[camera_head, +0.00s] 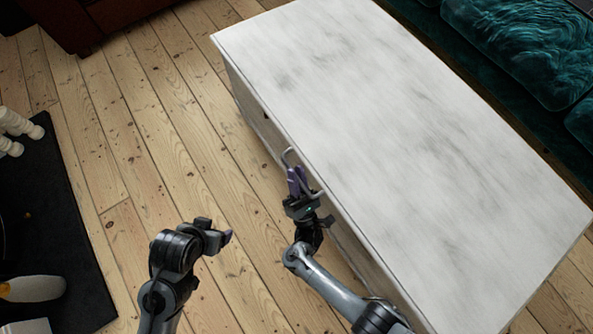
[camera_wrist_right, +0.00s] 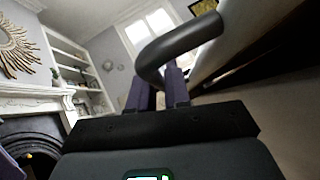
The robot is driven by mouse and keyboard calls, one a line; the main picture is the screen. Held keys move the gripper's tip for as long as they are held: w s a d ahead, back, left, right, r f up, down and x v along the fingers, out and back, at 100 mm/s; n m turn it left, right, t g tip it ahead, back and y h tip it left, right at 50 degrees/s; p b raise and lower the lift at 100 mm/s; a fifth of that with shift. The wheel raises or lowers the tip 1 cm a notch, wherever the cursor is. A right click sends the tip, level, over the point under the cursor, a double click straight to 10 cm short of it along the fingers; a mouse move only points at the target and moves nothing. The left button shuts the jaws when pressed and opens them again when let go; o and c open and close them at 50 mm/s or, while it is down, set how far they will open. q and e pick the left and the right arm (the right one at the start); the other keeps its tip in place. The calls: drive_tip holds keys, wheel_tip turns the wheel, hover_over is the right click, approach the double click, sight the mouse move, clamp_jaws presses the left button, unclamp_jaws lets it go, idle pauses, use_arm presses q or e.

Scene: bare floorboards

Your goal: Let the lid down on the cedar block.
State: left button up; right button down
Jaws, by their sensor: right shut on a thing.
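A long block with a whitish, grey-streaked top (camera_head: 400,130) stands on the floorboards; I take it as the cedar block with its lid. The top looks flat, and I cannot tell how far the lid is raised. A curved metal handle (camera_head: 287,155) sticks out at its near left side. It shows large and dark grey in the right wrist view (camera_wrist_right: 180,47). My right gripper (camera_head: 297,180) is shut on the handle, its purple fingers (camera_wrist_right: 158,90) upright against it. My left gripper (camera_head: 228,238) hangs over the floor, left of the block, apart from it; its opening is unclear.
A teal sofa (camera_head: 520,50) runs along the block's far right side. A dark rug (camera_head: 60,230) with white objects lies at left. A brown piece of furniture (camera_head: 85,25) stands top left. Floorboards (camera_head: 165,130) between rug and block are clear. A fireplace (camera_wrist_right: 35,130) shows in the wrist view.

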idle(0.4)
drive_tip(key=c, duration=1.2)
unclamp_jaws()
drive_tip(key=shift+f, duration=0.2)
drive_tip(key=shift+s+d+f, duration=0.1)
drive_tip(key=shift+s+f, duration=0.1)
drive_tip(key=shift+s, duration=0.05)
drive_tip(key=b+v, duration=0.4)
drive_tip(key=v, duration=0.6)
